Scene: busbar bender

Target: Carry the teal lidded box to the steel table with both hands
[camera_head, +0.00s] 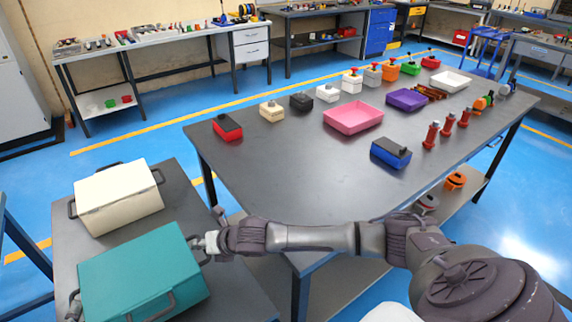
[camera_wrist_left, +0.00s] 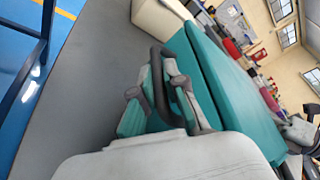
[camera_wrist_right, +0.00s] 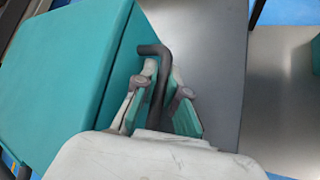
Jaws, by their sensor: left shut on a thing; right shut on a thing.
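The teal lidded box (camera_head: 140,275) is at the lower left, over a small dark grey table (camera_head: 185,190); I cannot tell whether it rests on it or is slightly lifted. Its lid is shut. My right gripper (camera_head: 207,245) is shut on the box's right side handle; in the right wrist view that dark handle (camera_wrist_right: 153,75) passes between the fingers. My left gripper (camera_head: 75,306), partly cut off at the left, is shut on the opposite handle, which shows in the left wrist view (camera_wrist_left: 158,80). The large grey steel-looking table (camera_head: 280,170) stands to the right.
A cream lidded box (camera_head: 118,197) stands close behind the teal box. The large table's near left part is bare. A red box (camera_head: 228,127), a pink tray (camera_head: 353,118) and a blue box (camera_head: 390,153) stand farther in. A gap separates the tables.

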